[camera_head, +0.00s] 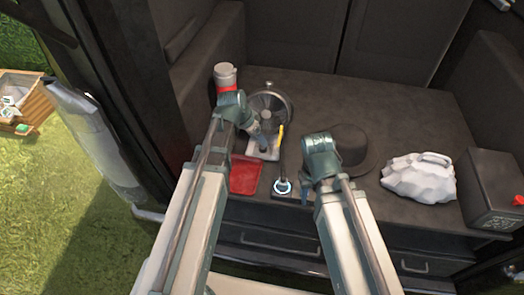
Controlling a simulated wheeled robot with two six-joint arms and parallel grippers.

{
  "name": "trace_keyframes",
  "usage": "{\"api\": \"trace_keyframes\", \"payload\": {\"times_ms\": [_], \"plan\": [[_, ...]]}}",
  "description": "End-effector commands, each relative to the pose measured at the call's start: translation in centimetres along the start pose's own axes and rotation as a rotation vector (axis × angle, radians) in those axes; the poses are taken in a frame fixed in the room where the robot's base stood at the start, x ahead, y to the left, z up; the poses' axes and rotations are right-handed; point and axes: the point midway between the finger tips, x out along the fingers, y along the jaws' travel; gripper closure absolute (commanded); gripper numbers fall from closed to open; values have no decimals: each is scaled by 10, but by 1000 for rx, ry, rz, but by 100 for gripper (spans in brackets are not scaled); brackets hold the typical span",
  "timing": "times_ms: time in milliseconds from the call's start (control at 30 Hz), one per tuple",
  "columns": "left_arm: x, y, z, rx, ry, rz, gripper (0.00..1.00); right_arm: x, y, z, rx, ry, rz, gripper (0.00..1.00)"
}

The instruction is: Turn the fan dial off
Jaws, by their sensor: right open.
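The fan (272,100) looks to be the round metal-rimmed thing at the back left of the dark counter, with a pale base (263,154) at its front. My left arm reaches in over it. My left gripper (264,142) is small and dark at the pale base, and whether its jaws touch anything is unclear. I cannot make out the dial; the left wrist and gripper cover part of this area. My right gripper (308,178) is open, to the right of the fan and low over the counter, partly hidden by its own teal wrist.
A red cloth (244,176) lies left of a small black stand with a glowing ring (283,187). A white-and-red canister (225,77) stands behind my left wrist. A dark hat (350,146), a white lumpy object (418,178) and a black box (492,188) are right. The back right counter is clear.

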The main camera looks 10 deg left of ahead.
Motion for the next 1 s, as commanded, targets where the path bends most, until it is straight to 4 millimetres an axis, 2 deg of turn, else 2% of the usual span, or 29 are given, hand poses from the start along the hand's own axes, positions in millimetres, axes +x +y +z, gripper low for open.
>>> {"api": "trace_keyframes", "payload": {"times_ms": [33,400,800,1000], "plan": [[16,0,2,1,0,0,29,15,-2,-1,0,0,0,50],[66,0,1,0,0,0,29,61,-6,-4,-1,0,0,50],[70,0,0,0,0,0,29,64,-6,-4,-1,0,0,50],[70,0,0,-1,0,0,65,64,-6,-4,-1,0,0,50]]}}
